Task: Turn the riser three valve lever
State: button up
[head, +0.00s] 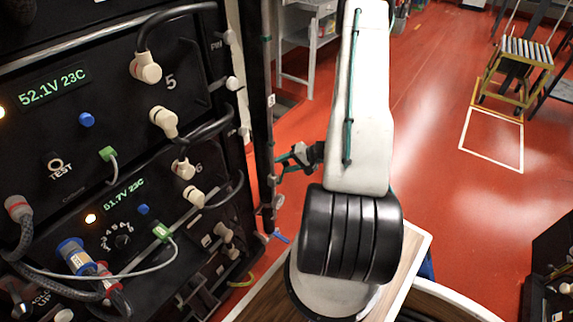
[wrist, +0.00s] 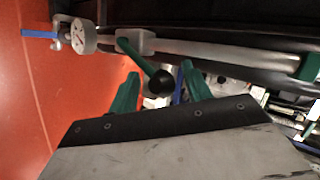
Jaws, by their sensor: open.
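A grey riser pipe (wrist: 215,52) runs across the top of the wrist view. A green lever with a black ball end (wrist: 161,80) sticks out from a pale valve body (wrist: 135,42) on it. My gripper (wrist: 160,72) is open, its two green fingers on either side of the ball end. I cannot tell whether they touch it. In the head view my gripper (head: 283,162) is beside the upright riser pipe (head: 263,130) at the rack's right edge.
The black battery rack (head: 130,85) with cables, plugs and green displays stands close on the left. A grey shelf (head: 310,40) is behind the riser. Open red floor (head: 430,110) lies to the right, with a yellow step stool (head: 520,75) farther back.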

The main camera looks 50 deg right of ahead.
jog(key=v, duration=0.7)
jog(key=shift+s+d+r, duration=0.15)
jog(key=shift+s+r, duration=0.1)
jog(key=shift+s, duration=0.05)
